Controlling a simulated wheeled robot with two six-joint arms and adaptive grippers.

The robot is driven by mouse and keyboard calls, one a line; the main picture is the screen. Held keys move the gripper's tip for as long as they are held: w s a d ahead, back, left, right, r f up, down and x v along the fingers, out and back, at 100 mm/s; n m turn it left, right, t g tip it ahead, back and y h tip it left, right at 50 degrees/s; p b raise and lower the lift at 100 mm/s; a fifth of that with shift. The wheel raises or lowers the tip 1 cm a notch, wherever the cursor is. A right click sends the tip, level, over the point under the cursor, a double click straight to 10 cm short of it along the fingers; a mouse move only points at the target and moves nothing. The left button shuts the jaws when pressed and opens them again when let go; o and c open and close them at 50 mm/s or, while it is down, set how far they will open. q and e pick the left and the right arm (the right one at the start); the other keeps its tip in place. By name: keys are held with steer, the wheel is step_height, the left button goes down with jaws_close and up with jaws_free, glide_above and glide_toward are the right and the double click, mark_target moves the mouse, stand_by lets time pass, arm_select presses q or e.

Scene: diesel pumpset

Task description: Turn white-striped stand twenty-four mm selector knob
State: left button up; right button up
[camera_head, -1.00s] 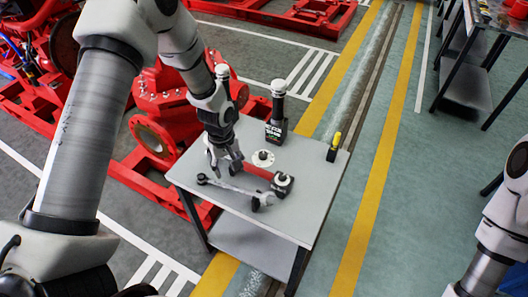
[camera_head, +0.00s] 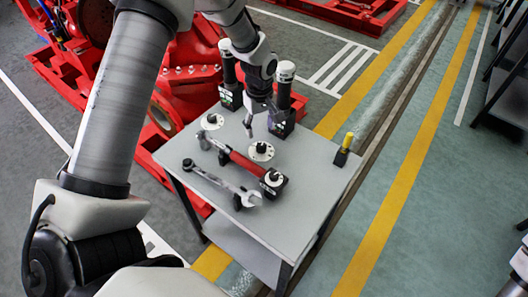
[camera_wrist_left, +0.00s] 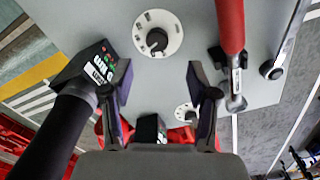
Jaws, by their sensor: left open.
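On the table, a white dial (camera_head: 261,157) with a black knob lies in the middle; the wrist view shows the same kind of dial with a knob (camera_wrist_left: 157,40) beyond my fingertips. A second white dial with a black knob (camera_head: 212,121) lies to the left. Two black stands (camera_head: 284,130) bear tall dark cylinders with white tops; I cannot make out which is white-striped. My left gripper (camera_head: 263,128) is open and empty, just above and behind the middle dial.
A red-handled tool (camera_head: 245,162) and a steel wrench (camera_head: 220,183) lie on the grey table (camera_head: 305,185). Red machinery (camera_head: 190,75) stands behind. The table's right front is clear.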

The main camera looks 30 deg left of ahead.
mark_target(262, 147)
arm_select(q)
steer(key=shift+w+d+f, duration=0.1)
steer(key=shift+w+f, duration=0.1)
steer(key=shift+f, duration=0.25)
steer(key=shift+w+d+f, duration=0.1)
steer(key=shift+w+f, duration=0.1)
steer(key=shift+f, duration=0.25)
step_height(262, 147, down, 7)
steer(key=shift+s+a+p, duration=0.1)
steer(key=shift+p, duration=0.5)
steer(key=shift+s, duration=0.1)
jaws_close()
